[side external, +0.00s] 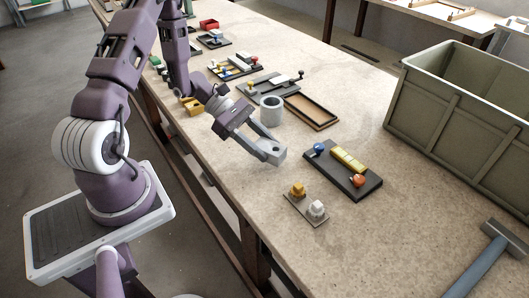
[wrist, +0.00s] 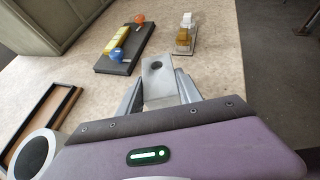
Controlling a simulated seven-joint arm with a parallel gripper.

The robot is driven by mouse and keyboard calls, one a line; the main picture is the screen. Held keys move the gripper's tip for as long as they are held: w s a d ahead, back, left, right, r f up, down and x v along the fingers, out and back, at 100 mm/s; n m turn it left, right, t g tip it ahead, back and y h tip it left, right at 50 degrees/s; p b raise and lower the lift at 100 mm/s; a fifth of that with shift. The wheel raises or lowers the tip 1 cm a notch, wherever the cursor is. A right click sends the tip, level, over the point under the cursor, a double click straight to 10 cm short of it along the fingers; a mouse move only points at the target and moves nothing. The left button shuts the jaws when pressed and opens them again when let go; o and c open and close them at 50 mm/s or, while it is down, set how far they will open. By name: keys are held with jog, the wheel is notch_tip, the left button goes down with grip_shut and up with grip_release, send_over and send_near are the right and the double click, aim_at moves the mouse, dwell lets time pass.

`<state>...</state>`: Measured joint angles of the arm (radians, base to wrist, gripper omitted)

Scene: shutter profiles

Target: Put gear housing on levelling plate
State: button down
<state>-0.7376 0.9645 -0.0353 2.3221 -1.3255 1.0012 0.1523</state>
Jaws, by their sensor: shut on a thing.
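A light grey block with a round hole, which looks like the gear housing (side external: 276,151), is held between the fingers of my gripper (side external: 265,149). In the wrist view the housing (wrist: 157,78) sticks out ahead of my gripper (wrist: 158,96), its hole facing the camera. A dark plate (side external: 359,186) carries a blue knob, a yellow ribbed block and an orange knob. A smaller grey plate (side external: 294,207) bears an orange piece and a white piece. I cannot tell which is the levelling plate. The housing is apart from both, and its height over the table is unclear.
A grey cylinder (side external: 270,111) and a shallow brown-rimmed tray (side external: 311,112) lie beyond my gripper. Several plates with coloured knobs stand farther back. A large green-grey crate (side external: 440,135) fills the right side. A hammer (side external: 483,262) lies at front right. The table between is bare.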

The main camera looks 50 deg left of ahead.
notch_tip(320, 180, up, 6)
jog(key=shift+w+r, duration=0.1)
jog(key=shift+r, duration=0.05)
jog(key=w+d+r+n+t+y, duration=0.1)
jog(key=w+r+n+t, duration=0.1)
jog(key=w, duration=0.1)
jog(key=m+g+h, duration=0.2)
jog(key=m+g, duration=0.4)
send_over(330, 166)
jog(key=shift+g, duration=0.3)
notch_tip(330, 166, down, 9)
jog(key=shift+f, duration=0.15)
